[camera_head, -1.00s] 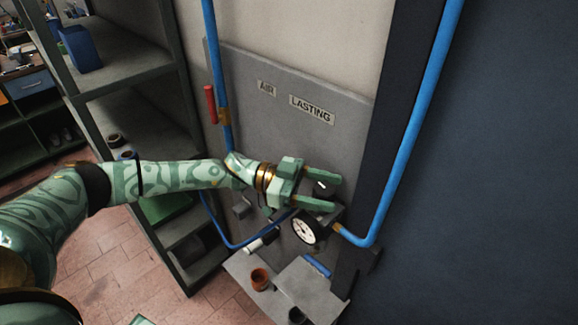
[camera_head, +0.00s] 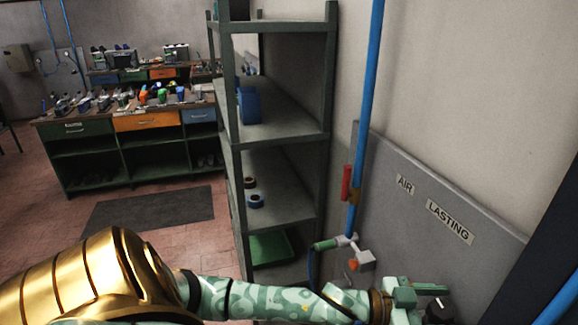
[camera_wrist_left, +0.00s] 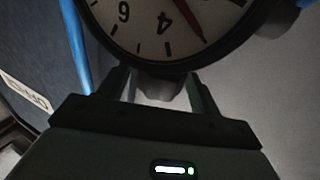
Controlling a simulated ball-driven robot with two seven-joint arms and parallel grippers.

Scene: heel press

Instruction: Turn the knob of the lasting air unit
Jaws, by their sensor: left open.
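The black knob (camera_head: 438,310) of the air unit shows at the bottom edge of the head view, below the LASTING label (camera_head: 450,220). My left gripper (camera_head: 420,300) is at the knob, with one green finger seen beside it; the lower part of the hand is cut off by the frame. In the left wrist view the two fingers of my left gripper (camera_wrist_left: 160,88) stand apart. I cannot tell whether the fingers touch the knob. My right gripper is out of view.
The grey panel (camera_head: 400,225) carries a blue pipe (camera_head: 366,110) with a red handle (camera_head: 346,183). A white and orange fitting (camera_head: 360,262) sits left of the knob. A metal shelf (camera_head: 275,150) stands close to the left. A workbench (camera_head: 130,122) is farther back.

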